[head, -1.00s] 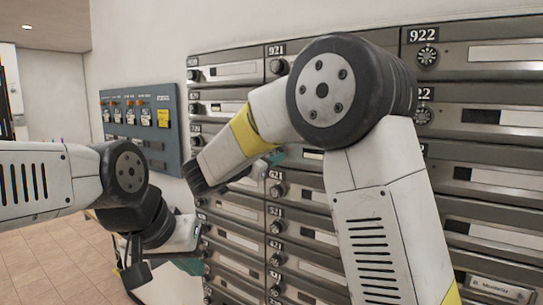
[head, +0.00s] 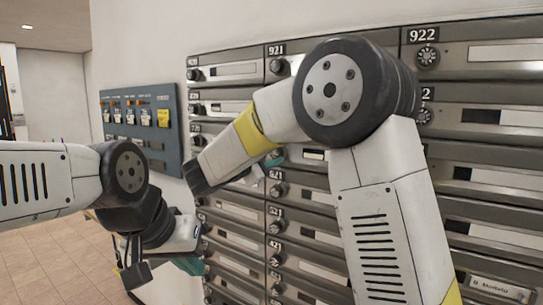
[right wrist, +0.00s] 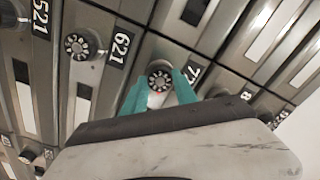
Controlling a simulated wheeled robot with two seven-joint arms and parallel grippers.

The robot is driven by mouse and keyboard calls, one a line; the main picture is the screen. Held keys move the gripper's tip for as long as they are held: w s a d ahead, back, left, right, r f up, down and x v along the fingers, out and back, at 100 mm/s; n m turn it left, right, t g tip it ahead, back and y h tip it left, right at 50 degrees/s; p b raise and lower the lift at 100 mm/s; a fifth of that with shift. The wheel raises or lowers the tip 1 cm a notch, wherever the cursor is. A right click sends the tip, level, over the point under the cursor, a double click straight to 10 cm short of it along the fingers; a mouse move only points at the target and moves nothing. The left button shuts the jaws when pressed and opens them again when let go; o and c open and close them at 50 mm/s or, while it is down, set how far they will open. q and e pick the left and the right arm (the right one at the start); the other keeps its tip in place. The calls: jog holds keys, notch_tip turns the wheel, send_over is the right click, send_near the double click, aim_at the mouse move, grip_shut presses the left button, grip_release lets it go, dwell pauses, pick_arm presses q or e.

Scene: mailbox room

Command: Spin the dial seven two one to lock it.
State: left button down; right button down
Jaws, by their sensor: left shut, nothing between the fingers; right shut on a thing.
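The dial (right wrist: 160,79) is a round dark knob with white marks, beside a label that starts with 7 (right wrist: 193,75) and is otherwise hidden or unclear. My right gripper (right wrist: 160,88) is shut on this dial, with a teal finger on either side of it. In the head view the teal tips of my right gripper (head: 272,160) are at the middle mailbox column, and my forearm hides much of the dial there. My left gripper (head: 188,264) is shut and empty, low in front of the left mailbox column.
The wall of grey mailboxes (head: 490,145) has several similar dials close by, including the one at label 621 (right wrist: 121,43). A blue-grey panel (head: 140,132) with tags hangs on the wall at left. Open tiled floor (head: 55,255) lies at lower left.

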jog(key=m, duration=2.8)
jog(key=shift+f, duration=0.1)
jog(key=shift+m, duration=0.3)
jog(key=c, duration=1)
grip_release()
jog(key=shift+o, duration=0.2)
